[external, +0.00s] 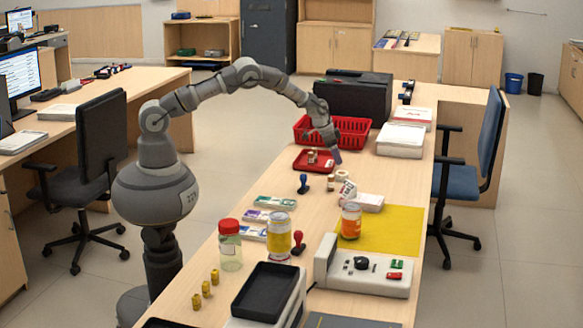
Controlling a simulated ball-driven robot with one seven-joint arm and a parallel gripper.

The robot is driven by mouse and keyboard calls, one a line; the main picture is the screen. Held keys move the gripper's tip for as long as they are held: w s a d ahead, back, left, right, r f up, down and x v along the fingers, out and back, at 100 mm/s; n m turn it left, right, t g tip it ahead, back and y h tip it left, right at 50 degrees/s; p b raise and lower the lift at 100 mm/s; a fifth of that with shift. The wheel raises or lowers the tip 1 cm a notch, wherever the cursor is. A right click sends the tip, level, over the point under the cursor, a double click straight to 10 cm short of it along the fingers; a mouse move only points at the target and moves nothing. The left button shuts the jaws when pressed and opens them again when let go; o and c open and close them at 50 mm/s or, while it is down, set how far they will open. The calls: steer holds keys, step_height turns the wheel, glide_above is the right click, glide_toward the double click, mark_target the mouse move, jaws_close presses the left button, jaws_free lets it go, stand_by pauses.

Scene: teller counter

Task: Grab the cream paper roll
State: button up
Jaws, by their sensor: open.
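A cream paper roll (342,175) lies on the counter (300,222), in front of and slightly right of my gripper (325,154). My gripper points downward above the right part of a small red tray (302,164). It is open, and I see nothing held in it. The gripper is apart from the roll in the picture; its exact height is hard to tell. A smaller tan item (331,184) stands close to the roll's left side.
A red basket (355,128) and a black box (362,97) stand behind the gripper. A blue stamp (304,184) is left of the roll. Jars (230,250) stand nearer the camera.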

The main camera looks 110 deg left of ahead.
mark_target(341, 173)
steer(key=b+x, duration=0.1)
steer(key=x, duration=0.1)
steer(key=b+x, duration=0.1)
steer(key=x, duration=0.2)
steer(key=s+b+x, duration=0.1)
steer(key=x, duration=0.2)
steer(key=shift+a+f, duration=0.1)
steer(key=shift+f, duration=0.3)
steer(key=shift+r, duration=0.1)
steer(key=shift+c, duration=0.4)
steer(key=c, duration=1.1)
